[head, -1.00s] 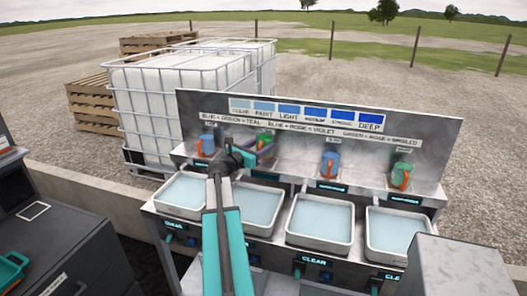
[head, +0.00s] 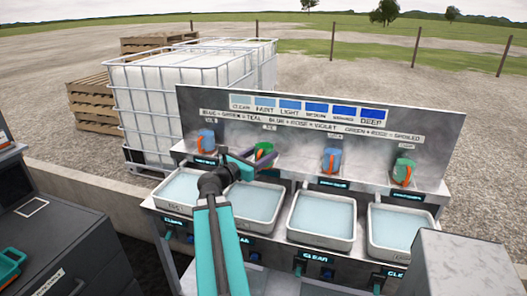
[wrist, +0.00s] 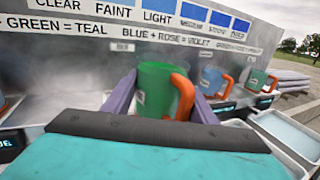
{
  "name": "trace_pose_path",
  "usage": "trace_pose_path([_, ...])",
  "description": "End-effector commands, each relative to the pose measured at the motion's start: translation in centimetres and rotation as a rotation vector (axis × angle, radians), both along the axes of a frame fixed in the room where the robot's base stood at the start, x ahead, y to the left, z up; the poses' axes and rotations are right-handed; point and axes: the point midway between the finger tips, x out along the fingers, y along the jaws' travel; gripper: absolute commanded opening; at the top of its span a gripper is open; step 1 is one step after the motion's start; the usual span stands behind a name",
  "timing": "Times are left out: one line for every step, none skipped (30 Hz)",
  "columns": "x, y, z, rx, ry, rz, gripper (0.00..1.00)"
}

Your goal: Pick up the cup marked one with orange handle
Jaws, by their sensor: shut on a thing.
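My gripper (wrist: 160,95) is shut on a green cup (wrist: 155,88) with an orange handle (wrist: 184,95). One finger lies on each side of the cup, and the handle faces right in the wrist view. A pale label shows on the cup's left side, too blurred to read. In the head view the held green cup (head: 264,151) is at the front of the back panel, partly hidden by my fingers. Another green cup (head: 403,169) with an orange handle stands at the right end of the shelf; its mark is not readable.
Blue cups with orange handles stand at the left (head: 206,140) and right of centre (head: 331,160). A labelled metal panel (head: 310,135) rises behind them. Several liquid-filled trays (head: 320,238) line the front. A caged white tank (head: 180,95) stands behind left.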

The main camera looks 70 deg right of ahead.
Motion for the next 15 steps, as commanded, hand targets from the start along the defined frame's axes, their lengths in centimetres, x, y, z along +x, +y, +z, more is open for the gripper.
trace_pose_path([-0.28,0.69,0.00,-0.001,0.000,0.000,0.30])
trace_pose_path([-0.36,0.94,0.02,-0.001,0.000,0.000,0.30])
trace_pose_path([-0.48,1.27,0.05,-0.001,0.000,0.000,0.30])
trace_pose_path([-0.57,1.52,0.06,-0.001,0.000,0.000,0.30])
trace_pose_path([-0.46,1.34,-0.16,-0.001,-0.001,0.000,0.30])
trace_pose_path([-0.42,1.25,-0.23,-0.001,-0.001,-0.001,0.30])
trace_pose_path([-0.41,1.25,-0.22,-0.002,-0.002,-0.001,0.30])
trace_pose_path([-0.41,1.26,-0.20,-0.002,0.000,-0.002,0.30])
trace_pose_path([-0.41,1.28,-0.17,-0.002,0.000,-0.002,0.30])
trace_pose_path([-0.42,1.29,-0.21,-0.003,-0.001,-0.002,0.30])
trace_pose_path([-0.42,1.31,-0.23,-0.003,-0.002,-0.003,0.30])
trace_pose_path([-0.42,1.33,-0.24,-0.003,-0.001,-0.003,0.30])
trace_pose_path([-0.43,1.36,-0.22,-0.003,-0.001,-0.003,0.30])
trace_pose_path([-0.43,1.39,-0.19,-0.003,0.000,-0.004,0.30])
trace_pose_path([-0.45,1.44,-0.21,-0.003,-0.001,-0.004,0.30])
